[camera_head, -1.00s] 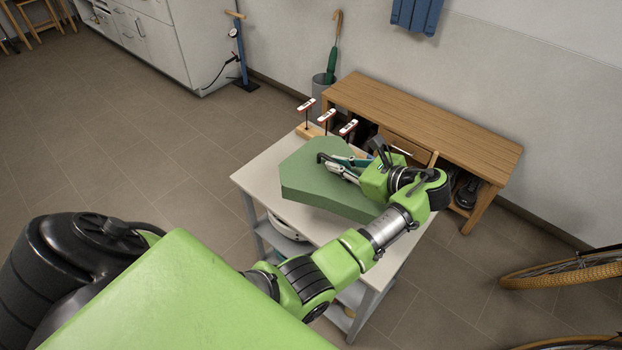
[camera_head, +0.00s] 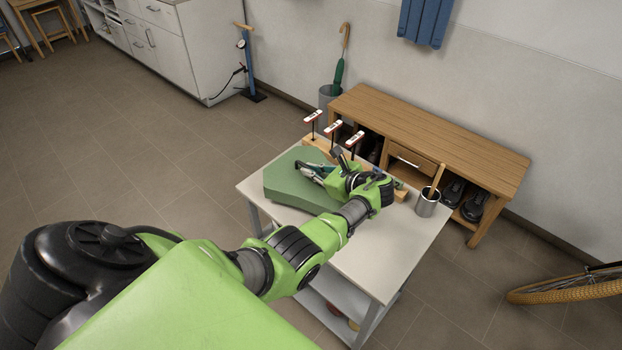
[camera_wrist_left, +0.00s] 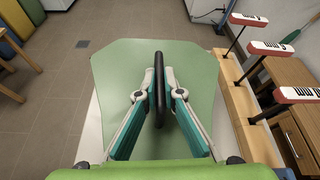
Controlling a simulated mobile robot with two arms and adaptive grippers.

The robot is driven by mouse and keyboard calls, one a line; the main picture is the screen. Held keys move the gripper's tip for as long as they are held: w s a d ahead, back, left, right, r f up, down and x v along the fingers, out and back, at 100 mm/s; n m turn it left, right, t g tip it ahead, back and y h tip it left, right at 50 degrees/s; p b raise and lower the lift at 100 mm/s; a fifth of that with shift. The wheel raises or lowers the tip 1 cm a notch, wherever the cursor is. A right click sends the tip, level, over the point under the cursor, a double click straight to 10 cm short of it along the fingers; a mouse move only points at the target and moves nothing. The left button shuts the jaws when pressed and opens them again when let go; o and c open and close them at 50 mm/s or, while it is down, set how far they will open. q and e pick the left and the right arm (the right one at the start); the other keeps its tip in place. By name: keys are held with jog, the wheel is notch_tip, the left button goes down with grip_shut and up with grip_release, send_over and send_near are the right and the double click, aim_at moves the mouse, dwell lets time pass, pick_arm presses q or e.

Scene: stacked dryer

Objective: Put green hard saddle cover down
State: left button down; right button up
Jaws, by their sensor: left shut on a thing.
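The green hard saddle cover (camera_head: 284,183) is a flat, thick slab with angled corners and a dark handle on top. It is at the left part of the white cart top (camera_head: 377,262) in the head view, low over it or resting on it; I cannot tell which. In the left wrist view the cover (camera_wrist_left: 110,67) fills the middle. My left gripper (camera_head: 304,168) is shut on its dark handle (camera_wrist_left: 159,88), with one finger on each side. The left gripper also shows in the left wrist view (camera_wrist_left: 159,93). My right gripper is not in view.
A wooden rack with several red-and-white topped posts (camera_head: 332,128) stands along the cart's back edge. A metal cup (camera_head: 427,205) stands at the right corner. A wooden bench (camera_head: 440,137) with shoes is behind. The cart's front right is clear.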

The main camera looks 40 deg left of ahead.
pick_arm(q)
notch_tip(320, 180, down, 3)
jog(key=shift+a+b, duration=0.1)
jog(key=shift+b, duration=0.3)
jog(key=shift+f, duration=0.1)
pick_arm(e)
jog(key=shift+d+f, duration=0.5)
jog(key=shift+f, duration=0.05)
pick_arm(q)
jog(key=c, duration=2.2)
grip_release()
jog(key=v, duration=1.2)
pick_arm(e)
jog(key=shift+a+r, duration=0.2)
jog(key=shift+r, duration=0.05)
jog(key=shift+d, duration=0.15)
